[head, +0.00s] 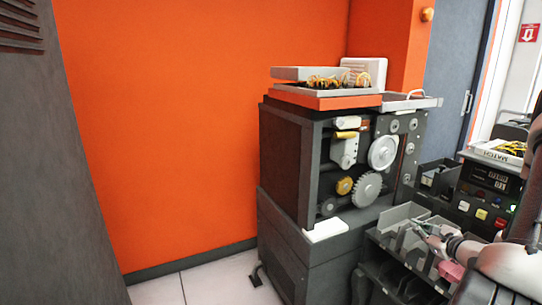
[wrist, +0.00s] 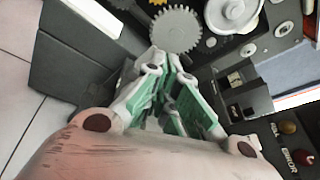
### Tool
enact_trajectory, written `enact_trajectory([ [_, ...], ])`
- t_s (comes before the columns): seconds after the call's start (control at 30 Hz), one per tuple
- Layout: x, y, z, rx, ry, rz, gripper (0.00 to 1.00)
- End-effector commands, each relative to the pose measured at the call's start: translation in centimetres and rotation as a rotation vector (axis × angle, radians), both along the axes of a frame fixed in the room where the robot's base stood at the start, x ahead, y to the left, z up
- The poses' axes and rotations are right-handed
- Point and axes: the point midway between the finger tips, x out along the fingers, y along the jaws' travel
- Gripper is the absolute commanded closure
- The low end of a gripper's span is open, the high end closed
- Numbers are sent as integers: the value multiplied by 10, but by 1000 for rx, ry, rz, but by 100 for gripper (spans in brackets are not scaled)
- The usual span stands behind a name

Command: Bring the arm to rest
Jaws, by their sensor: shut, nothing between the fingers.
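My gripper (head: 420,228) is at the lower right of the head view, in front of the grey card compartments (head: 402,213). In the wrist view my gripper (wrist: 170,62) points toward the machine, its fingers closed together with nothing between them. Whether the fingers touch any compartment, I cannot tell.
A dark machine (head: 290,160) with exposed gears stands against the orange wall (head: 200,110). A white block (head: 325,230) lies on its ledge. A control panel (head: 490,180) with coloured buttons is at the right. Something pink (head: 452,270) sits near my arm. Floor at left is clear.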

Motion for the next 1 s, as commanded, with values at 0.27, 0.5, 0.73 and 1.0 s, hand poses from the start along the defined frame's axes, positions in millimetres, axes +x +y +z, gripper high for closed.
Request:
enact_trajectory([
  [0.27, -122, 151, 67, -143, 210, 809, 100],
  [0.5, -228, 161, 110, -603, 415, 1357, 100],
  [0.73, -263, 128, 166, -1185, 503, 1643, 100],
  [1.0, -266, 134, 240, -1771, 374, 1694, 100],
])
